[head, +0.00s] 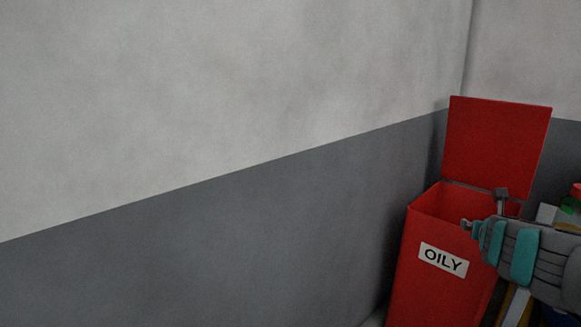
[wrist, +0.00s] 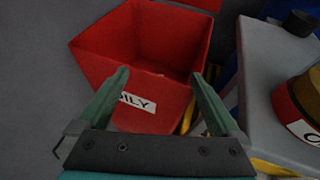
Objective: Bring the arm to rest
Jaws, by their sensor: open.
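My gripper (wrist: 160,76) is open in the wrist view, with its two green fingers spread apart and nothing between them. In the head view my arm reaches in from the right edge, and my gripper (head: 468,226) overlaps the right part of a red bin (head: 408,262). The bin carries a white "OILY" label and its lid (head: 496,145) stands open. In the wrist view the bin (wrist: 95,48) lies beyond the fingers, and the visible part of its inside looks empty. The fingers partly hide its label.
A grey-topped surface (wrist: 262,65) stands right of the bin in the wrist view. It bears a red and yellow container (wrist: 290,108) and a dark round cap (wrist: 299,22). Several coloured items sit at the head view's right edge. A bare grey wall (head: 250,235) fills the left.

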